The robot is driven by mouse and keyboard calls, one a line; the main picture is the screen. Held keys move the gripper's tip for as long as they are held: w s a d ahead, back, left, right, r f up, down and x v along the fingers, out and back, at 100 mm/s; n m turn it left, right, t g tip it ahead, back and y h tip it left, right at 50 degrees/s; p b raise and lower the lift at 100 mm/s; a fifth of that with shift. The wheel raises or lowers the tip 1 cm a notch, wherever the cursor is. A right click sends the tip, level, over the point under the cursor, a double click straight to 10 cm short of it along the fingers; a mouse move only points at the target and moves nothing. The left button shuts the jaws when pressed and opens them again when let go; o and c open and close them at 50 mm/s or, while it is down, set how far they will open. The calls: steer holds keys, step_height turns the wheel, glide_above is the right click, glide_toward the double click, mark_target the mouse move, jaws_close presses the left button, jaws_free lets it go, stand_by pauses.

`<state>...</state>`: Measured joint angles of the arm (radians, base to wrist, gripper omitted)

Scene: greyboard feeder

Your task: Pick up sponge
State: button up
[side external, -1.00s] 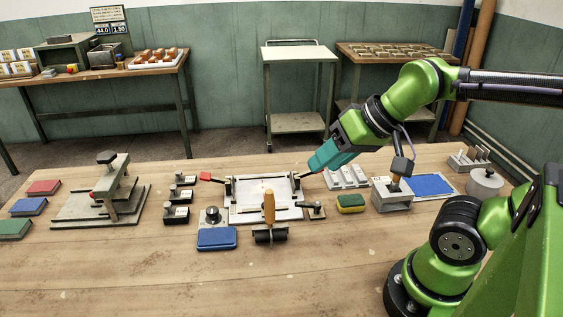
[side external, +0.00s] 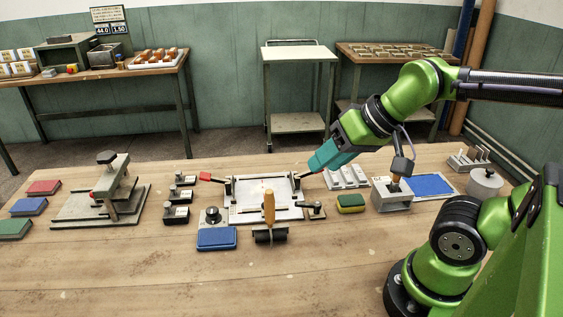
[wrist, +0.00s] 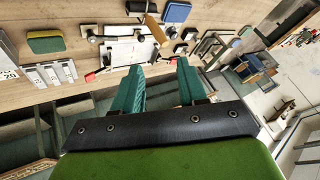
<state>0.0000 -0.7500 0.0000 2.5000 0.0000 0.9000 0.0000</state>
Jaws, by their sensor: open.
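The sponge (side external: 351,203), yellow with a green top, lies on the wooden table between the white plate fixture and a grey block. It also shows at the upper left of the wrist view (wrist: 46,42). My gripper (side external: 312,167), with teal fingers, is above the table, to the left of the sponge and apart from it. In the wrist view my gripper (wrist: 161,70) has its two fingers spread with nothing between them.
The white plate fixture (side external: 265,190) stands mid-table, with a wooden-handled roller (side external: 269,215) and a blue pad (side external: 217,239) in front. The grey block (side external: 392,195) and a blue sheet (side external: 431,185) are right of the sponge. The front of the table is clear.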

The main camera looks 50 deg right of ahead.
steer(key=o, duration=0.7)
